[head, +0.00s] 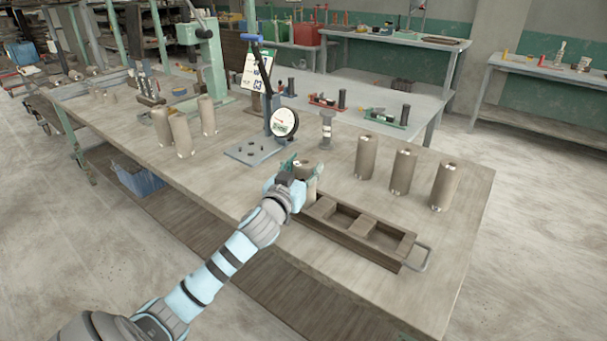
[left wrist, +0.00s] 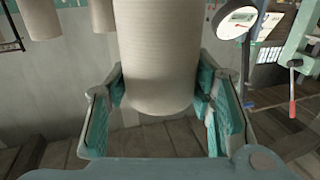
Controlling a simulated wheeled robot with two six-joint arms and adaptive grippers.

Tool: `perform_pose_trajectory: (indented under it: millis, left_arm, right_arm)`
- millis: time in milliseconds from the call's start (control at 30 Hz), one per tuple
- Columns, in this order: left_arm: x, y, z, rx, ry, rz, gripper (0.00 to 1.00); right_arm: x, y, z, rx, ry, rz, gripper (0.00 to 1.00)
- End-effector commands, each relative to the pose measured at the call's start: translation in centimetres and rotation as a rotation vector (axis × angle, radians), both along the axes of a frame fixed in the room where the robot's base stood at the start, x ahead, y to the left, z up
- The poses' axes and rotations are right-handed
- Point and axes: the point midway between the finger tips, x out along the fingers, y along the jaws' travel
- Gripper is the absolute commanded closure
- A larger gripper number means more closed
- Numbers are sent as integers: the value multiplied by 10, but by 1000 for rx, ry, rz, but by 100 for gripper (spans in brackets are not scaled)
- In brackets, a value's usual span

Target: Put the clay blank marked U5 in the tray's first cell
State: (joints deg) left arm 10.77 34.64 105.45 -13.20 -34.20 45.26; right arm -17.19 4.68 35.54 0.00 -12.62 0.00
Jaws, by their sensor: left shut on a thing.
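My left gripper (head: 298,175) is shut on a grey-brown clay blank (head: 306,172). In the head view the blank stands upright at the left end of the wooden tray (head: 372,255); I cannot tell whether it touches the tray. In the left wrist view the blank (left wrist: 158,55) sits between the two teal-padded fingers of the gripper (left wrist: 160,105). No mark is readable on it. The tray's visible cells to the right of the blank look empty, and its left end is partly hidden by my gripper. My right gripper is not in view.
Three upright blanks (head: 402,172) stand right of and behind the tray, and three more (head: 180,134) stand at the left. A dial gauge stand (head: 284,124) is close behind my gripper. A metal handle (head: 420,258) sticks out of the tray's right end. The table's front right is clear.

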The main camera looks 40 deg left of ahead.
Motion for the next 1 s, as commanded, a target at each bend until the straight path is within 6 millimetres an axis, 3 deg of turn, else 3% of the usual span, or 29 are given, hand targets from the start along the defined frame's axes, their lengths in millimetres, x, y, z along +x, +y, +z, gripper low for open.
perform_pose_trajectory:
  millis: [233, 267, 367, 767, 867, 1000]
  left_arm:
    - [0, 0, -1, 2, -3, -2, 100]
    - [0, 0, -2, 0, 0, 0, 49]
    - [0, 0, -2, 0, -1, -1, 33]
    - [-6, -2, -1, 4, 0, 0, 32]
    - [-21, -6, -2, 6, 2, -1, 32]
    - [-56, -17, -2, 6, 3, -4, 32]
  right_arm:
    - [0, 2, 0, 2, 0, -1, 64]
    - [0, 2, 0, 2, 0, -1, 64]
    - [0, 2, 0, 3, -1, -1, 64]
    - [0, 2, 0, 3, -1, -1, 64]
    - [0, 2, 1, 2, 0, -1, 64]
    - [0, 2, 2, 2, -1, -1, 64]
